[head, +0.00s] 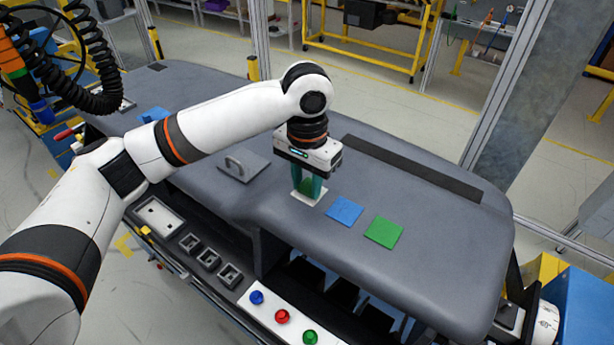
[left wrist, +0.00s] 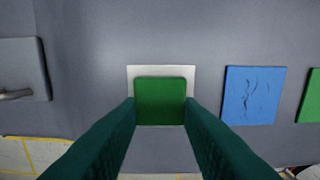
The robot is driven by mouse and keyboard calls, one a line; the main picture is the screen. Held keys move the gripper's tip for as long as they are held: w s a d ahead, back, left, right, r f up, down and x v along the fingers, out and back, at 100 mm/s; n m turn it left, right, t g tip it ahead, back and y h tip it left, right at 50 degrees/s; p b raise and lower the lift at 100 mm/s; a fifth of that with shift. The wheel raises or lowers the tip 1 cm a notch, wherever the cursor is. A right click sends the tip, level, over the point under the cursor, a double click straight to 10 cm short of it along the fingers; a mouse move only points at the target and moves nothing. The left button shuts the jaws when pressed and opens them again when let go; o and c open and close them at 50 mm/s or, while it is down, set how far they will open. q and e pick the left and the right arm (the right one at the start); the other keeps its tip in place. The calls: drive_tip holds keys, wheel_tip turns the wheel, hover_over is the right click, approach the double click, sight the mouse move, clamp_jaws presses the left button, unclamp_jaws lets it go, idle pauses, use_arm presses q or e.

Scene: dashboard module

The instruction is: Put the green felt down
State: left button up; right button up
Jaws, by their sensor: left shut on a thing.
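My left gripper (head: 309,188) points down over the dashboard module and is shut on a green felt piece (left wrist: 160,101), held between its teal fingers. In the left wrist view the felt overlaps a pale square (left wrist: 160,70) on the dashboard, whose far edge and sides show around it. The pale square also shows below the fingers in the head view (head: 311,199). Whether the felt touches it, I cannot tell. A blue square (head: 345,211) and another green square (head: 384,231) lie on the dashboard to the right. My right gripper is not in view.
The grey dashboard (head: 440,240) has a handled plate (head: 243,166) left of the gripper and a dark slot (head: 412,168) behind. Blue, red (head: 282,316) and green buttons sit on a white panel at the front. The dashboard's right part is clear.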

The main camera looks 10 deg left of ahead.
sight(308, 188)
use_arm(q)
drive_tip(key=shift+f, duration=0.1)
drive_tip(key=o, duration=0.9)
drive_tip(key=shift+o, duration=0.2)
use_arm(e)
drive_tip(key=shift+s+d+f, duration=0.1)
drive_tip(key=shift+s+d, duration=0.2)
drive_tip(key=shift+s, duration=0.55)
use_arm(q)
drive_tip(key=shift+r, duration=0.35)
wheel_tip(308, 188, up, 12)
drive_tip(key=b, duration=0.3)
drive_tip(key=shift+f, duration=0.2)
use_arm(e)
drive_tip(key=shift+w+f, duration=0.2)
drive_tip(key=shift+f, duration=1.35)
use_arm(q)
drive_tip(key=shift+f, duration=0.1)
